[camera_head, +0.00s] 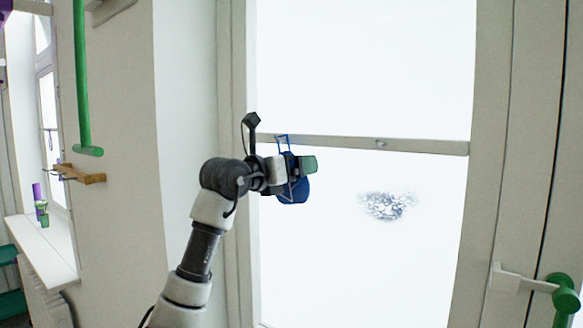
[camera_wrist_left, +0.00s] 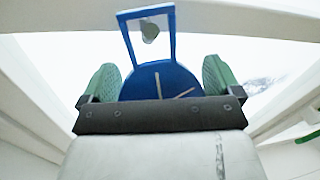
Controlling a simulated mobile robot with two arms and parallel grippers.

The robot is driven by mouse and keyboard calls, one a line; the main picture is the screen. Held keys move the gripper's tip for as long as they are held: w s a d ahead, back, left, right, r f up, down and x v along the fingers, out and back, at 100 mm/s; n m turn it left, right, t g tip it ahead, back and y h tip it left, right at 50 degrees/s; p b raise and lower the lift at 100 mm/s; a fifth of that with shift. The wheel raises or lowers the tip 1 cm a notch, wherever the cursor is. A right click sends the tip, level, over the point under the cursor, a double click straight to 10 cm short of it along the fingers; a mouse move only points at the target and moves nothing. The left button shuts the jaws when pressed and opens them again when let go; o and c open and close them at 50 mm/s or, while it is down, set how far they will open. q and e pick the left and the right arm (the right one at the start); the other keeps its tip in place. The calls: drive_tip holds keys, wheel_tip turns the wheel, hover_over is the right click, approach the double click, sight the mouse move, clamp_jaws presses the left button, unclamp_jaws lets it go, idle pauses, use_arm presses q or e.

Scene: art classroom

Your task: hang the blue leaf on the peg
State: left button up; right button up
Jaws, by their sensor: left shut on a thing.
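The blue leaf (camera_head: 292,190) is a rounded blue piece with a thin, open four-sided loop on top. It is held in front of the window. My left gripper (camera_head: 303,166), with green fingertips, is shut on it. In the left wrist view, the blue leaf (camera_wrist_left: 160,82) sits between the green fingers of my left gripper (camera_wrist_left: 160,85). A small grey peg (camera_wrist_left: 149,32) shows through the loop opening; I cannot tell whether it passes through. In the head view, a small knob (camera_head: 381,144) on the crossbar, apparently the peg, is right of the gripper. My right gripper is out of view.
The window's crossbar (camera_head: 430,146) runs behind and right of the gripper. A green-and-white handle (camera_head: 562,296) is at the lower right. A wooden piece (camera_head: 80,174) and a green bar (camera_head: 82,75) are on the left wall. The sill (camera_head: 45,248) is lower left.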

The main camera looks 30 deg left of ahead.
use_arm(q)
drive_tip(key=o, duration=0.6)
drive_tip(key=shift+c, duration=0.2)
drive_tip(key=b+v, duration=0.5)
drive_tip(key=v, duration=0.6)
